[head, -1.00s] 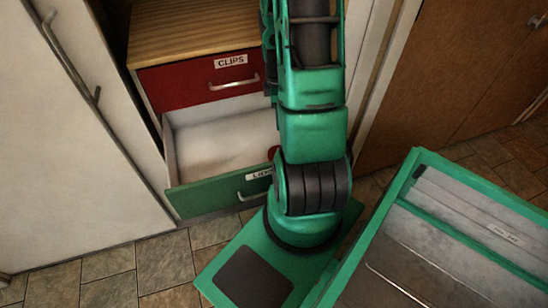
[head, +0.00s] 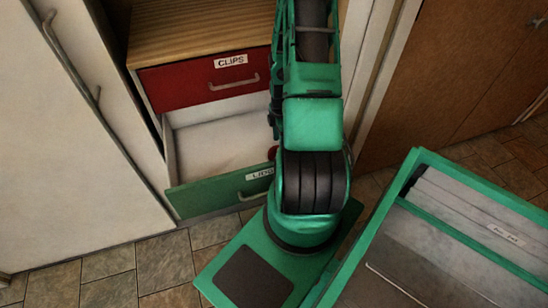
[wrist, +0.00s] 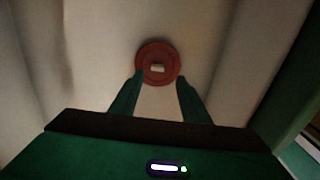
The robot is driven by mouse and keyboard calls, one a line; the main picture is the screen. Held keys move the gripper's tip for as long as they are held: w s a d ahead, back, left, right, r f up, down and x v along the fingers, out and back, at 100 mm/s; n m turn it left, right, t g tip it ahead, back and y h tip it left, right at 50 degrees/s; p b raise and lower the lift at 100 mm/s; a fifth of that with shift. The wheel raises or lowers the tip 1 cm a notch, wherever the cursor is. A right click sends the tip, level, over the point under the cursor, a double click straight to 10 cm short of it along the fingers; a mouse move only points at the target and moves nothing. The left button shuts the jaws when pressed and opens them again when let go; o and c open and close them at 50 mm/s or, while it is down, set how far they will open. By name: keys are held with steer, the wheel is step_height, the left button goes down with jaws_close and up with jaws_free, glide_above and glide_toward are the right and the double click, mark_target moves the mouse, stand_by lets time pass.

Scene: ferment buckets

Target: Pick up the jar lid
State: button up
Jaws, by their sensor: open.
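The jar lid (wrist: 157,52) is a round red disc with a small pale mark at its middle. It lies on the pale floor of the open lower drawer, labelled LIDS, with the green front (head: 215,194). In the head view only a sliver of red (head: 272,153) shows beside my arm. My gripper (wrist: 155,82) is open in the wrist view. Its two green fingers point toward the lid, with the tips at its near edge on either side. I cannot tell the height of the fingers above the lid. The head view hides my gripper behind my arm.
A shut red drawer (head: 205,82) labelled CLIPS sits above the open drawer, under a wooden top (head: 195,28). A white door (head: 75,130) is at the left and a brown cabinet (head: 455,65) at the right.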

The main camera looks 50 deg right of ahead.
steer(key=shift+w+d+f, duration=0.15)
steer(key=shift+f, duration=1.2)
steer(key=shift+w+d+f, duration=0.1)
steer(key=shift+w+f, duration=0.05)
steer(key=shift+f, duration=1.15)
jaws_close()
